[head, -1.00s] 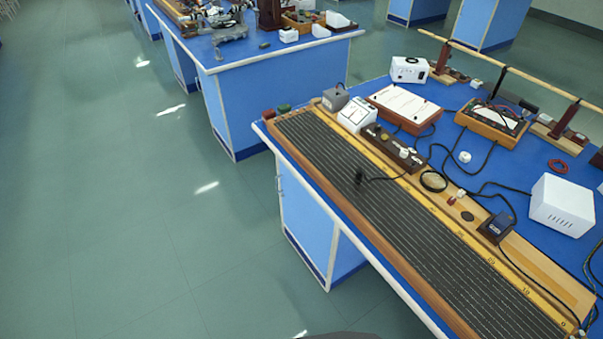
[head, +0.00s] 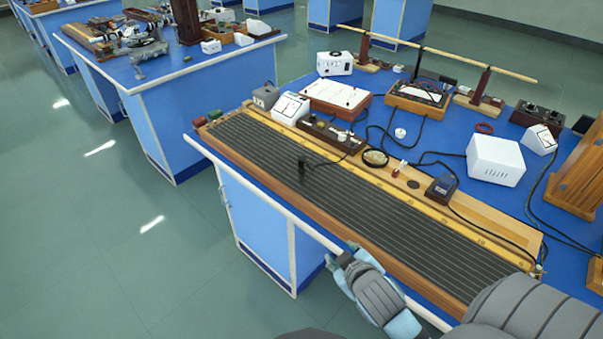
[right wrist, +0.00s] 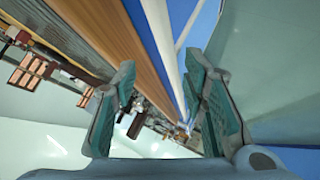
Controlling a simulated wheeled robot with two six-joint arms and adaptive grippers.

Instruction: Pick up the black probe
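The black probe (head: 302,163) is a small dark upright piece on the long ribbed wire board (head: 380,208). A thin black cable runs from it toward the dark wooden key strip (head: 330,134). My right gripper (head: 343,256) is at the near edge of the bench, below and to the right of the probe in the head view, and well apart from it. In the right wrist view its two fingers (right wrist: 158,100) are spread with nothing held between them. I cannot make out the probe in that view. My left gripper is not in view.
Black cables cross the blue bench top. The space above the ribbed board is clear.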

